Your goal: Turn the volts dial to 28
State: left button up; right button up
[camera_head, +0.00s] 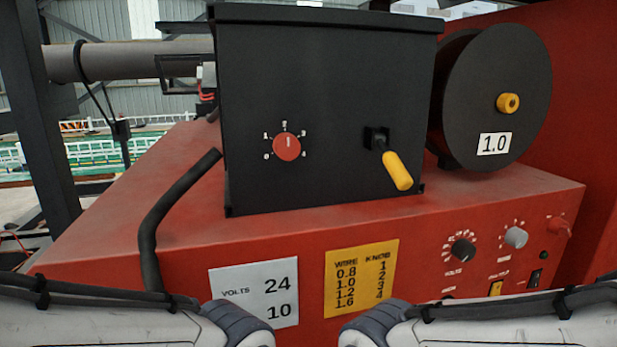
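The volts dial (463,250) is a small black knob on the front of the red machine, at the lower right, with a white scale around it and the word VOLTS below. Its exact setting is too small to read. A grey sign (253,292) on the machine's front reads VOLTS, 24 and 10. My two arms come in along the bottom edge from left and right. Neither gripper shows, and nothing is seen touching the dial.
A grey knob (516,237) sits right of the dial, with switches below. A black box (335,60) with a red knob (287,147) and yellow-handled lever (397,171) stands on the machine. A spool marked 1.0 (500,90) is beside it. A yellow WIRE KNOB chart (361,278) is in front.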

aim_at(464, 249)
jog(key=u, duration=2.4)
jog(key=k, duration=0.9)
jog(key=z, duration=3.05)
